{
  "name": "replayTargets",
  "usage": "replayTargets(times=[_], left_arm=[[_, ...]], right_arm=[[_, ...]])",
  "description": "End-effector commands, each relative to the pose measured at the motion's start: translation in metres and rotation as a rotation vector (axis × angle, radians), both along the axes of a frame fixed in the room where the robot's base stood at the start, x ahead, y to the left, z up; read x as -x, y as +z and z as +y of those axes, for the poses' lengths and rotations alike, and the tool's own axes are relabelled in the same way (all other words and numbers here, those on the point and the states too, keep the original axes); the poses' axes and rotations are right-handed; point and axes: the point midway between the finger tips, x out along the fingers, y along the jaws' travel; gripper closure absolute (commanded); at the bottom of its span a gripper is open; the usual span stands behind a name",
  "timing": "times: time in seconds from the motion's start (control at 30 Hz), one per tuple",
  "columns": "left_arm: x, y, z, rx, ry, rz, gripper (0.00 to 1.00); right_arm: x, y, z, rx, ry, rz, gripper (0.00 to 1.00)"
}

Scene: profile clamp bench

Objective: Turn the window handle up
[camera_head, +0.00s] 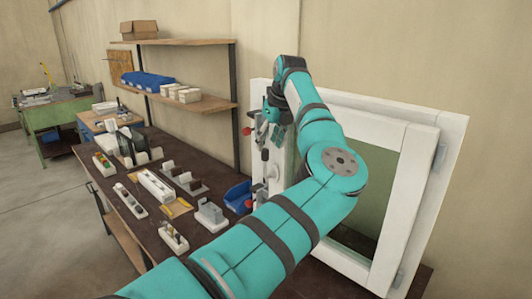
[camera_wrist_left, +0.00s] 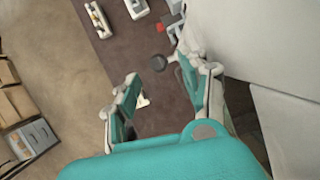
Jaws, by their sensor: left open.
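The white window (camera_head: 405,190) stands at the right end of the bench, against the wall. My left arm reaches across it. My left gripper (camera_head: 271,112) is at the upper left edge of the frame, partly hidden by my own wrist. In the left wrist view the gripper (camera_wrist_left: 158,72) is open, with its two fingers apart and nothing held. Contact cannot be told. In the head view I cannot make the handle out clearly. My right gripper is not in view.
Red-tipped fittings (camera_head: 265,155) stick out along the window's left side. A blue bin (camera_head: 238,197) and several small parts trays lie on the dark bench (camera_head: 140,225). A wooden shelf (camera_head: 200,105) hangs behind. A green table (camera_head: 60,115) stands far left.

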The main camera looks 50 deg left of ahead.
Motion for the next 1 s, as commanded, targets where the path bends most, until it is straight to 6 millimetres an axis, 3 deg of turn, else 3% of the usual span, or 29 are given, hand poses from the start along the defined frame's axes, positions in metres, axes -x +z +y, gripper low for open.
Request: replayTargets(times=[0.1, 0.33, 1.0], left_arm=[[0.0, 0.024, -0.009, -0.001, -0.001, -0.003, 0.54], [0.001, 0.052, -0.019, 0.0, 0.0, -0.001, 0.54], [0.001, 0.056, -0.021, 0.0, 0.0, 0.001, 0.54]], right_arm=[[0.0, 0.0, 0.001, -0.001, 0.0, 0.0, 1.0], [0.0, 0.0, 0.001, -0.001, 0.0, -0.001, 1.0], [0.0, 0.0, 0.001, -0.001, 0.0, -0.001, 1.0]])
